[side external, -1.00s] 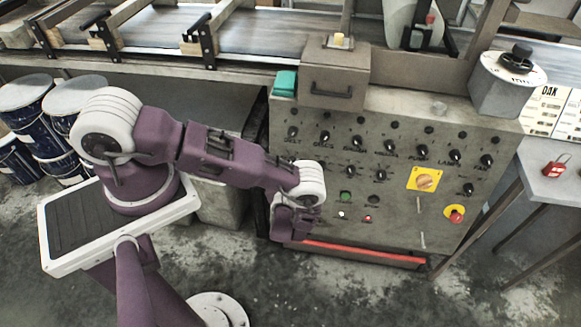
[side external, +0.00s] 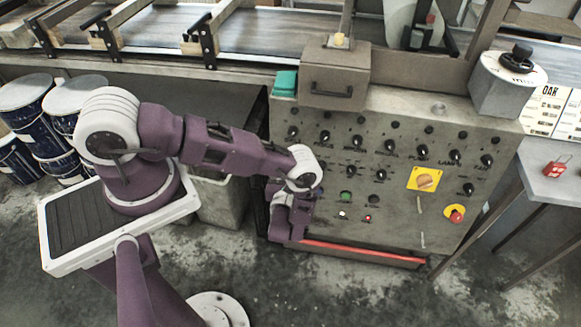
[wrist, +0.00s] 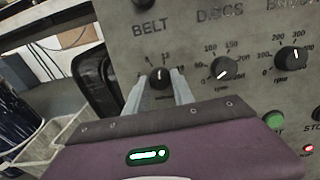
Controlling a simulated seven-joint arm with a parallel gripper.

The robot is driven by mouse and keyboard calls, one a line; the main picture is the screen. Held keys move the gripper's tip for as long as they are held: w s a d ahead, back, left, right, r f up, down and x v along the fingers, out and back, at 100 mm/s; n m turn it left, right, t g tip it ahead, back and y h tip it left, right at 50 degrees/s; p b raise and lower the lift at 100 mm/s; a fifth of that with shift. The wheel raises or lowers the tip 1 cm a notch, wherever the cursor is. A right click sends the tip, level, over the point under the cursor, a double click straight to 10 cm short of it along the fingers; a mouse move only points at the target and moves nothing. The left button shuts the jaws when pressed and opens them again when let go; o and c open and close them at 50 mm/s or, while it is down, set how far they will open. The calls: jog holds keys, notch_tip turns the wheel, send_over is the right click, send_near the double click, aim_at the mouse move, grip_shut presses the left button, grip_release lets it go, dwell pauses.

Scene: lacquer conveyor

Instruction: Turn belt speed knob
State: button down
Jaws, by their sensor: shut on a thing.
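The belt speed knob (wrist: 160,77) is a small black round knob with a light pointer mark, below the BELT label on the grey panel in the wrist view. A printed scale runs around it, and its pointer stands near upright. My gripper (wrist: 157,86) has its two pale fingers on either side of the knob and is shut on it. In the side view my white and purple wrist (side external: 303,168) is against the panel's left part and hides this knob and the fingers.
The control panel (side external: 400,215) carries several other black knobs, including the DISCS knob (wrist: 224,68) just to the right. A green button (wrist: 274,119) and a yellow switch plate (side external: 424,179) sit nearby. A pale bin (wrist: 60,140) is at lower left.

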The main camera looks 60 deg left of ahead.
jog(key=c, duration=1.1)
grip_release()
jog(key=v, duration=0.7)
jog(key=shift+d, duration=0.1)
